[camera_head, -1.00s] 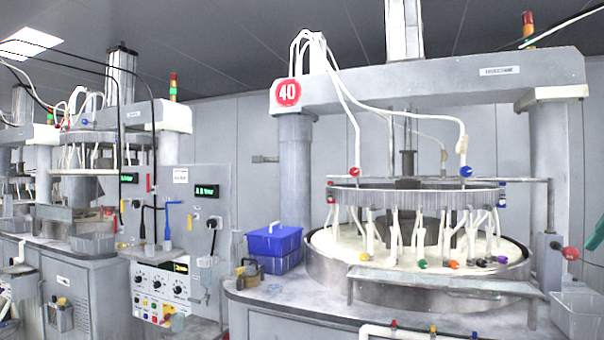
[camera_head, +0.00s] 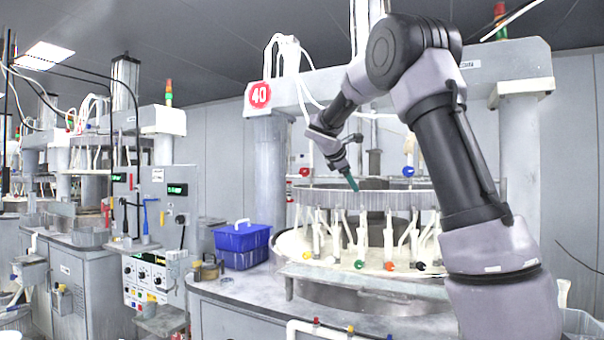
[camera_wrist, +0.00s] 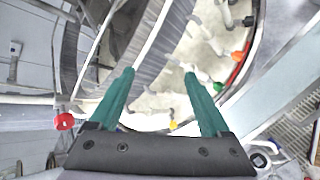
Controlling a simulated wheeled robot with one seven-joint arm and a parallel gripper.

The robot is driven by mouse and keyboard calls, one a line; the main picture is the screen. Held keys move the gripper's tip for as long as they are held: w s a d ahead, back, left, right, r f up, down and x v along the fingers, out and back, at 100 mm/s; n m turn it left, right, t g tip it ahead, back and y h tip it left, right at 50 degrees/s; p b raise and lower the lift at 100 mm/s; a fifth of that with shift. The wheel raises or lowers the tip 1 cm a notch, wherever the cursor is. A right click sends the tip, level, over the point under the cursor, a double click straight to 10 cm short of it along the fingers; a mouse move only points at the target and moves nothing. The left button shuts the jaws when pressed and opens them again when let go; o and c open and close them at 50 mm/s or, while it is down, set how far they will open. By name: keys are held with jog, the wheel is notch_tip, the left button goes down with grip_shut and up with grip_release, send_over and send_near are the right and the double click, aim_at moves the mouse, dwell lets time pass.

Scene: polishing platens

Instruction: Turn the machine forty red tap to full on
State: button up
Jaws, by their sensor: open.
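Machine forty carries a round red sign (camera_head: 260,95) with the number 40. A red tap (camera_head: 305,172) sits on the left of its upper ring, below a white hose. A red knob (camera_wrist: 64,121) at the left of the wrist view looks like this same tap. My gripper (camera_head: 352,183) is in front of the ring, to the right of the tap and apart from it. In the wrist view my gripper (camera_wrist: 159,72) has two teal fingers spread open with nothing between them. The tap's handle angle is too small to read.
A blue tap (camera_head: 408,171) sits on the ring's right. A blue crate (camera_head: 242,240) stands left of the round basin. My arm hides the machine's right side.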

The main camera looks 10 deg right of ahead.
jog(key=w+a+n+t+h, duration=0.2)
jog(key=w+a+n, duration=0.45)
jog(key=w, duration=0.25)
jog(key=n+t+h, duration=0.1)
jog(key=n+t, duration=0.4)
jog(key=n, duration=0.2)
send_near(303, 171)
jog(key=x, duration=1)
jog(key=shift+w, duration=0.15)
grip_shut()
